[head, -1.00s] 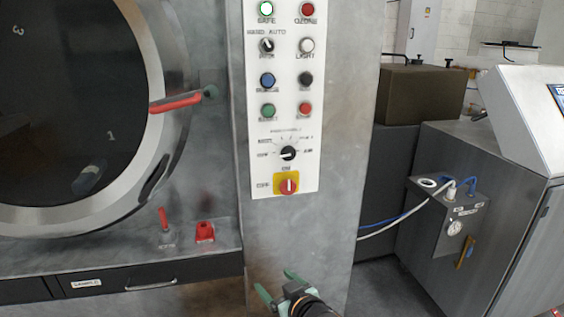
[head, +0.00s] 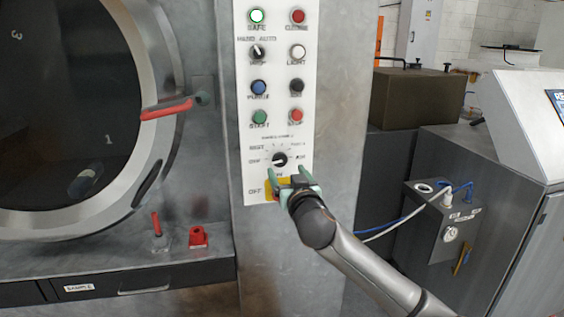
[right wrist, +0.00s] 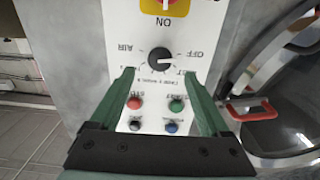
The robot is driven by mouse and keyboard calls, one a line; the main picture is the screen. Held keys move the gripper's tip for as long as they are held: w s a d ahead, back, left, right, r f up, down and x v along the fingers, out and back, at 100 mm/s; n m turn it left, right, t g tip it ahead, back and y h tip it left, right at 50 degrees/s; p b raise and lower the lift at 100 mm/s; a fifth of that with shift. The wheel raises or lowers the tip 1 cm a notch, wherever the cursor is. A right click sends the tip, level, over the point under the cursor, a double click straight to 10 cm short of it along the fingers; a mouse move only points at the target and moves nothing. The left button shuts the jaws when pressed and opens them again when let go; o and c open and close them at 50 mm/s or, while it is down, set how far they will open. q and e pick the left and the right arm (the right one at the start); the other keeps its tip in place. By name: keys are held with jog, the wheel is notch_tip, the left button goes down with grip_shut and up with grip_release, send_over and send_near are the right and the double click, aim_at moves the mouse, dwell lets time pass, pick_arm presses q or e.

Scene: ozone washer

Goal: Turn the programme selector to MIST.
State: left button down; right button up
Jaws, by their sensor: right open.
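The programme selector (head: 280,159) is a round black knob with a light pointer, low on the white panel (head: 246,140). It also shows in the right wrist view (right wrist: 160,59), where the panel appears upside down. There its pointer points roughly right, just below the OFF mark; the label beyond is partly covered by a finger. In the wrist view (right wrist: 159,76) the knob lies between and beyond the fingertips, with nothing held. My left gripper is out of view.
The yellow and red ON/OFF switch (head: 270,194) is right below the selector, partly behind my right gripper. Several buttons and lamps sit above it. A red door handle (head: 166,110) projects at the left. A brown box (head: 418,97) and grey cabinet stand at right.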

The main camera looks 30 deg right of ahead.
aim_at(281, 161)
jog(key=shift+p+x, duration=0.4)
jog(key=shift+x, duration=2.6)
jog(key=shift+c, duration=0.3)
grip_shut()
